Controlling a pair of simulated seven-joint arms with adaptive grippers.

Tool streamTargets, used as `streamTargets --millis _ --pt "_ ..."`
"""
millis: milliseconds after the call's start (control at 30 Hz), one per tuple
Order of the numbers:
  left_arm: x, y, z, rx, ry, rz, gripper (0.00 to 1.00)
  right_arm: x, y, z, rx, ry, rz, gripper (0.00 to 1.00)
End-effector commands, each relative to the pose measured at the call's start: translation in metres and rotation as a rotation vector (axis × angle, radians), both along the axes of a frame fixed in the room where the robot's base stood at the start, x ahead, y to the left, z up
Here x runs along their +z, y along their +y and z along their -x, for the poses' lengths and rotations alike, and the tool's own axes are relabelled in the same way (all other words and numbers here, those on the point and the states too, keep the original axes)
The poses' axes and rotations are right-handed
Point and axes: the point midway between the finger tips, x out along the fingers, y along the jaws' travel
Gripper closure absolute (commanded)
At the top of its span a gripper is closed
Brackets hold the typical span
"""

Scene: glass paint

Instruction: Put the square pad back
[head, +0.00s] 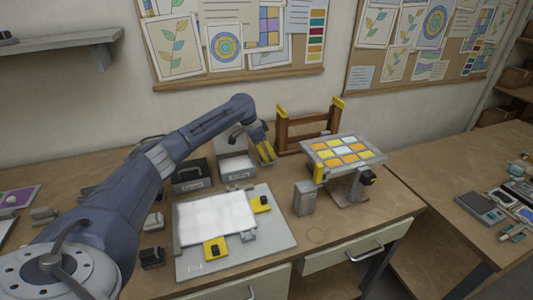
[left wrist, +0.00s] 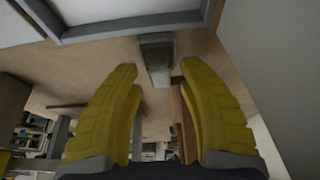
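My left gripper (head: 266,153) is above the workbench, between the open grey bin and the wooden rack. In the left wrist view its yellow fingers (left wrist: 158,85) are apart with nothing held between them. A grey block (left wrist: 157,58) lies beyond the fingertips, clear of them. I cannot tell for certain which thing is the square pad. A white, roughly square slab (head: 215,215) lies on the grey board (head: 268,245) at the front. A white flat piece (head: 237,165) shows in the open grey bin (head: 238,182). My right gripper is not in view.
A tilted panel of yellow, orange and pale tiles (head: 344,151) stands on a support at right. The wooden rack (head: 309,132) is behind it. A grey box (head: 304,198) stands before it. Yellow clamps (head: 215,249) sit around the slab. A dark bin (head: 191,177) is left.

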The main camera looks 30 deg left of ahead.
Motion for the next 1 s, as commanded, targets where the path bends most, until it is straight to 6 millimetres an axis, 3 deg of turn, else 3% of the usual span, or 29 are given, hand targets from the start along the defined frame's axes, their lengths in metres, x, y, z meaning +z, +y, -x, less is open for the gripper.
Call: streamTargets --millis 367,800,1000 --pt "0.005 0.001 0.0 -0.001 -0.001 -0.001 0.59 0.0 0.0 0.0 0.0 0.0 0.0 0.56" --pt "0.047 0.012 0.014 0.0 -0.003 -0.002 0.59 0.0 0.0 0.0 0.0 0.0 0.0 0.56" --pt "0.054 0.013 0.017 -0.001 0.0 0.0 0.59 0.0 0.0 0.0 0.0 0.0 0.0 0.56"
